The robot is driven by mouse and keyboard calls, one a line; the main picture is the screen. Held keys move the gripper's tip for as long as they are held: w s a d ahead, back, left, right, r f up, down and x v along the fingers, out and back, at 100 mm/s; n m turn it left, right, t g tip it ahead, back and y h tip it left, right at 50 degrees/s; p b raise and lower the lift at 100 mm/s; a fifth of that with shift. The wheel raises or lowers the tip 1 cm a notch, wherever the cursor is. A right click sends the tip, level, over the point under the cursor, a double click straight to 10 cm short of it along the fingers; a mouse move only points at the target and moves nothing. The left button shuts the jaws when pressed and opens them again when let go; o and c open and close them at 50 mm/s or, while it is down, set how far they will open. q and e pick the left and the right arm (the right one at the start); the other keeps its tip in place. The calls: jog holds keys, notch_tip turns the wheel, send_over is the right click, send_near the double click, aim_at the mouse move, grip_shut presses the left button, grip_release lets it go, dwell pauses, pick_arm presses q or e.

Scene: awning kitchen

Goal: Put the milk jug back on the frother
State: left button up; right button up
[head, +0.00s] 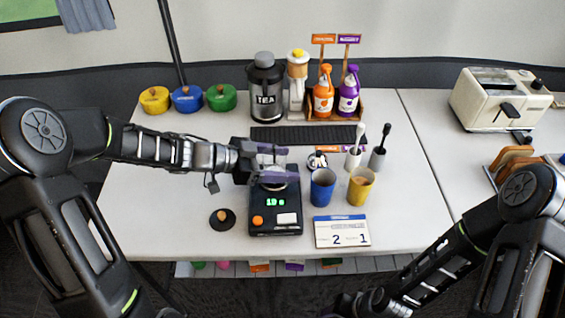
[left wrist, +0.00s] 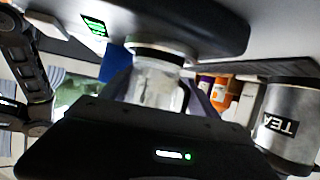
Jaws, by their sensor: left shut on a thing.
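The milk jug (head: 272,158) is a clear glass vessel held between the purple-tipped fingers of my left gripper (head: 268,164). It also shows in the left wrist view (left wrist: 155,88), with a dark band at its frother end. The frother (head: 276,222) is a black unit with a green display and an orange knob. The jug is over the rear of the frother, at its round plate (head: 273,186); I cannot tell whether they touch.
A blue cup (head: 322,187) and a yellow cup (head: 361,186) stand close right of the frother. A black lid with a wooden knob (head: 222,219) lies to its left. A date block (head: 342,231) is in front. The TEA canister (head: 265,88) and bottles stand behind.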

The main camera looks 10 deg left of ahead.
pick_arm(q)
jog(key=shift+f, duration=0.15)
jog(key=o, duration=1.6)
jog(key=shift+r, duration=0.2)
jog(key=shift+s+a+r, duration=0.1)
jog(key=shift+a, duration=0.15)
jog(key=p+v, duration=0.1)
jog(key=v, duration=1)
jog(key=shift+s+a, duration=0.15)
jog(key=shift+a, duration=0.05)
